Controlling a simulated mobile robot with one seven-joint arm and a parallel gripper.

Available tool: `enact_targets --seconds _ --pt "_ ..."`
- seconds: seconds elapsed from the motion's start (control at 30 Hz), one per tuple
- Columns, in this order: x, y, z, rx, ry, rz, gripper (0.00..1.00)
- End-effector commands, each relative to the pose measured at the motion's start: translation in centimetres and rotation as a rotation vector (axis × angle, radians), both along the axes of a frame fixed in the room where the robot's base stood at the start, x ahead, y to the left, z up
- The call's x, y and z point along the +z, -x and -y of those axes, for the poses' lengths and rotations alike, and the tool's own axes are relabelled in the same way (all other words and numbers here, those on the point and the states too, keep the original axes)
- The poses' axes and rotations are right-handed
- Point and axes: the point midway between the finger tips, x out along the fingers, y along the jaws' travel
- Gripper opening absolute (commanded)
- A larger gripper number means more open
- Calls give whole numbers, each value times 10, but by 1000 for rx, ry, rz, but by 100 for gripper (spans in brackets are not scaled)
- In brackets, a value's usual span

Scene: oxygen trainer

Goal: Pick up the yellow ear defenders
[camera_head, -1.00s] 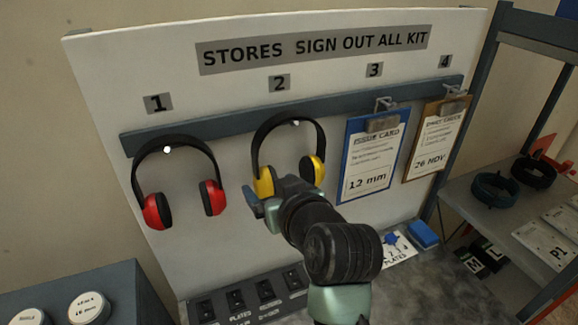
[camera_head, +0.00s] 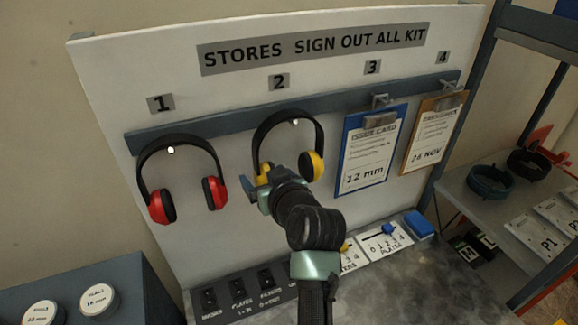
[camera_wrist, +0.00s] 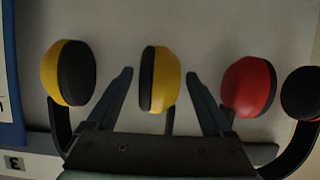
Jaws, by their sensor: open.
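The yellow ear defenders (camera_head: 312,166) hang by their black headband from peg 2 on the white board. My gripper (camera_head: 256,184) is in front of their left cup and partly hides it. In the wrist view the open gripper (camera_wrist: 158,88) has one finger on each side of one yellow cup (camera_wrist: 168,80), with gaps to both fingers. The other yellow cup (camera_wrist: 62,74) lies outside the fingers, to the left. I cannot tell how deep the cup sits between the fingers.
Red ear defenders (camera_head: 215,193) hang on peg 1, and one red cup (camera_wrist: 246,86) is close to the right finger in the wrist view. A blue clipboard (camera_head: 343,180) and a brown clipboard (camera_head: 412,150) hang at right. A shelf (camera_head: 470,215) stands beyond.

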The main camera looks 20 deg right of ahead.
Motion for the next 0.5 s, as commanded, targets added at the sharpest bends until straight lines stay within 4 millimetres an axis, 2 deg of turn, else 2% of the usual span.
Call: enact_targets --seconds 0.03,0.4,0.47,0.5 --pt "0 0 0 0 0 0 80" --pt "0 0 0 0 0 0 13" --pt "0 0 0 0 0 -1 2" --pt "0 0 0 0 0 0 0"
